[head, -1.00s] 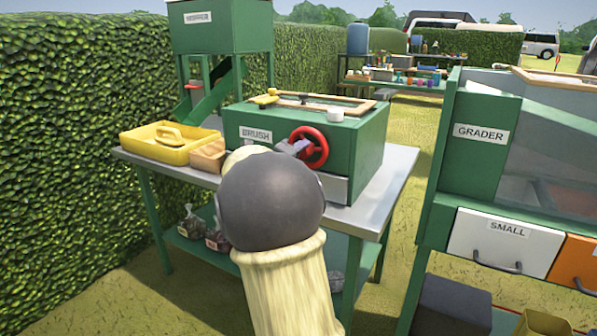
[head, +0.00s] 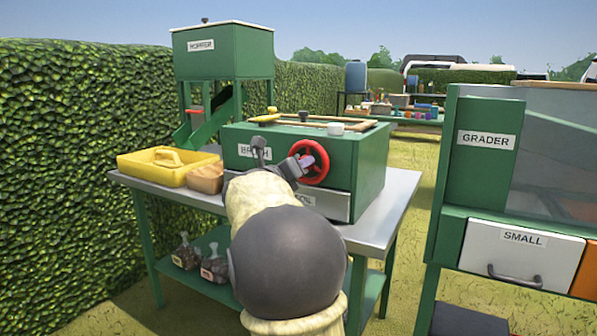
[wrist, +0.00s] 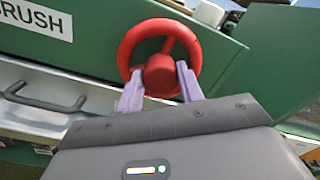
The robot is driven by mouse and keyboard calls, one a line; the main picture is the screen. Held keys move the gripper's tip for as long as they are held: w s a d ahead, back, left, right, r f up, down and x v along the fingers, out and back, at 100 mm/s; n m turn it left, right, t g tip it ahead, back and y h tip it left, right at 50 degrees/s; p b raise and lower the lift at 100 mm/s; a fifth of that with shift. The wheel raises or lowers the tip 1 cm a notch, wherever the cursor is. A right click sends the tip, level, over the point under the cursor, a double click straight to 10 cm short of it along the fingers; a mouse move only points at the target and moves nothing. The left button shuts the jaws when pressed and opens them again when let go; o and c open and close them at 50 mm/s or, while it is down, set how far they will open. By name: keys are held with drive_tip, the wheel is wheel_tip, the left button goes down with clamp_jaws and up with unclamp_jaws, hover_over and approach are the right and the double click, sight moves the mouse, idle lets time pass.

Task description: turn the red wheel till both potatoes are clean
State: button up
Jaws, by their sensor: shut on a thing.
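The red wheel (head: 324,172) is on the front of the green brush box (head: 368,160), which stands on a metal table. In the wrist view the wheel (wrist: 190,38) faces me, with its round hub in the middle. My gripper (head: 304,161) is at the wheel in the head view. In the wrist view its two pale purple fingers (wrist: 160,84) sit either side of the lower hub, shut on the wheel. My arm hides part of the box front in the head view. I see no potatoes; the inside of the box is hidden.
A yellow tray (head: 150,175) and a brown block (head: 205,178) stand left of the box. A grey drawer with a handle (wrist: 45,98) is below the wheel. The green hopper (head: 222,55) is behind; the grader (head: 478,165) stands right, across a grass gap.

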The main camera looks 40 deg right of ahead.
drive_tip(key=shift+f, duration=0.2)
drive_tip(key=o, duration=1)
drive_tip(key=shift+r, duration=0.1)
drive_tip(key=p+v, duration=0.3)
drive_tip(key=v, duration=1.4)
drive_tip(key=shift+a+p, duration=0.25)
drive_tip(key=shift+p, duration=0.15)
